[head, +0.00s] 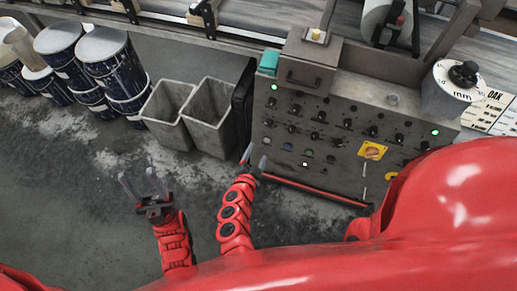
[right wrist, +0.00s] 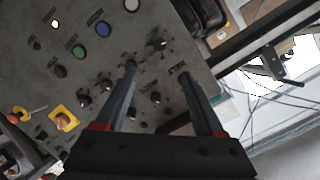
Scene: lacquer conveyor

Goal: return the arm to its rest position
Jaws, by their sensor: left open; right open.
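My left gripper (head: 139,178) is in the lower left of the head view. Its two grey fingers are spread, point up the picture and hold nothing, over bare floor. My right gripper (head: 254,158) is at the lower left edge of the grey control panel (head: 335,112), with its fingers apart and empty. In the right wrist view the right gripper (right wrist: 157,72) is open, and the panel face (right wrist: 35,85) with its knobs and buttons lies behind the fingers. I cannot tell whether the fingers touch the panel.
Two grey bins (head: 207,118) stand left of the panel, with several blue-and-white drums (head: 112,68) further left. The dark floor (head: 75,200) at lower left is clear.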

